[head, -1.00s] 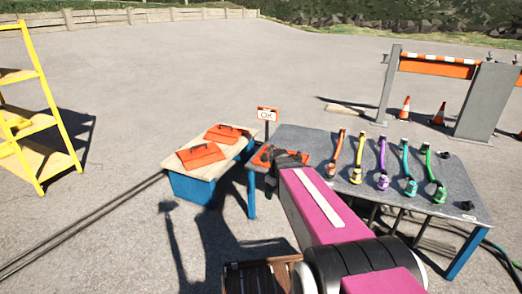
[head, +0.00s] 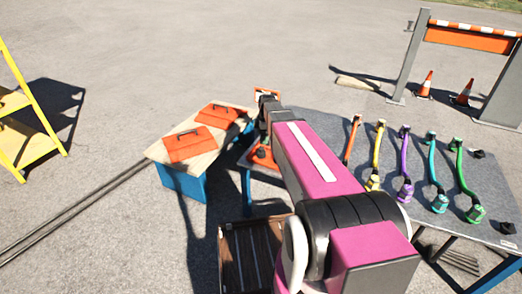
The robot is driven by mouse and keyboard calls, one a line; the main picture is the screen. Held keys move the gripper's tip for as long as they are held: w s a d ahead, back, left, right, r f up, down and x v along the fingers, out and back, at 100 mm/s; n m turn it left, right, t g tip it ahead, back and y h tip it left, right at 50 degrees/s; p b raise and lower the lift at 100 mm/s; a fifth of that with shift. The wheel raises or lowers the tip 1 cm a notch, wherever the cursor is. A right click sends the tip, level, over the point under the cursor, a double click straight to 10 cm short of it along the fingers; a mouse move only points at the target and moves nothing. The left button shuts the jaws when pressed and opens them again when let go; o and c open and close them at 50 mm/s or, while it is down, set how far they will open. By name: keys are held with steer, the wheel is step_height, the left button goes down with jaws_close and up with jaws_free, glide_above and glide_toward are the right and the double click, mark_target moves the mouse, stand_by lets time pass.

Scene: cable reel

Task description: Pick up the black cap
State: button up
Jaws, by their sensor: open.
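Small black cap-like pieces lie on the right part of the grey table (head: 400,165): one (head: 478,154) near the back right edge and one (head: 507,228) near the front right corner. Another small black piece (head: 261,152) sits on an orange item (head: 263,160) at the table's left end. I cannot tell which is the task's cap. My gripper (head: 264,118), small and dark at the far end of my pink arm, is above the table's left end, near the orange item. It looks empty; its fingers are hard to make out.
Several coloured cables (head: 404,165) lie in a row across the grey table. A wooden-topped blue table (head: 160,152) with orange cases stands left of it. A yellow ladder (head: 25,120) stands far left. Traffic cones (head: 425,84) and a barrier (head: 470,37) stand behind.

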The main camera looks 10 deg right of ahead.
mark_target(261, 147)
steer(key=f, duration=0.5)
steer(key=shift+a, duration=0.3)
steer(key=shift+a+f, duration=0.1)
steer(key=shift+f, duration=2.55)
steer(key=c, duration=1.1)
